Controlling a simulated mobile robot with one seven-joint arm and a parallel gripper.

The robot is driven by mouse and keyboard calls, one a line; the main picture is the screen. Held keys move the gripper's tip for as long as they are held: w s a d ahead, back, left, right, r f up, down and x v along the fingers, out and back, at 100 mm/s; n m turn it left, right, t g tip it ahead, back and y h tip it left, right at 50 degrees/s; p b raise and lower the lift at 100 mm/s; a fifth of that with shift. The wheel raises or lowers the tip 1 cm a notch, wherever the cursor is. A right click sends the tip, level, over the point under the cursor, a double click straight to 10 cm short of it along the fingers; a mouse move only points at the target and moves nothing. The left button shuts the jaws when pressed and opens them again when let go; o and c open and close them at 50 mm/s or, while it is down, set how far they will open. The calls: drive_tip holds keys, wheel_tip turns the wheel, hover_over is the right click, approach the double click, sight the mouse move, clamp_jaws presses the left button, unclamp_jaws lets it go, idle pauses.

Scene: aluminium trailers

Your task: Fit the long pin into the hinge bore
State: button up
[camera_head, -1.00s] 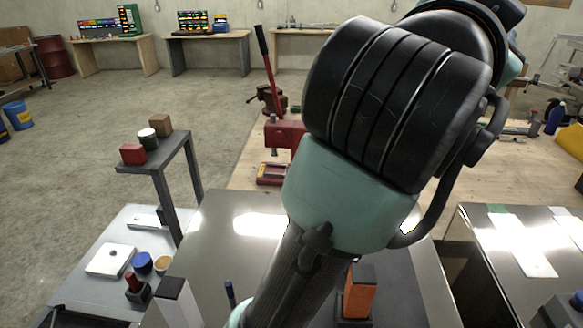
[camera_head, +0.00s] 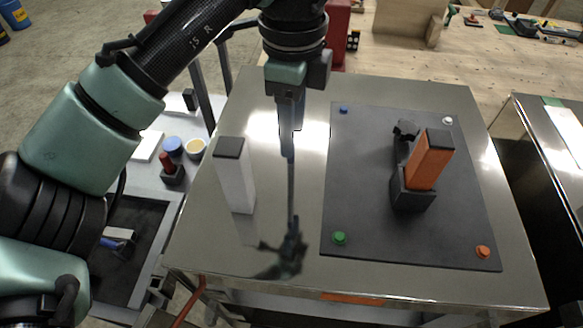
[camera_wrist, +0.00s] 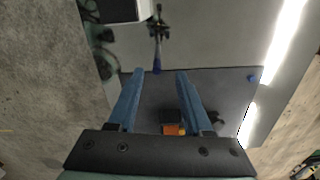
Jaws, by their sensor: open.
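My gripper (camera_head: 288,125) points straight down over the metal table, its fingers apart and empty in the wrist view (camera_wrist: 160,72). No bore is visible.
A white post with a dark top (camera_head: 237,180) stands left of the pin. The dark mat (camera_head: 360,215) under the orange block has coloured knobs at its corners.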

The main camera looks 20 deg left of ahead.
sight(291, 163)
wheel_tip(291, 163, down, 2)
drive_tip(key=shift+a, duration=0.1)
drive_tip(key=shift+s+f+p, duration=0.15)
drive_tip(key=shift+f+p, duration=0.4)
drive_tip(key=shift+f, duration=0.85)
drive_tip(key=shift+s+f+p, duration=0.1)
drive_tip(key=shift+f+p, duration=0.45)
drive_tip(key=shift+f, duration=0.85)
clamp_jaws()
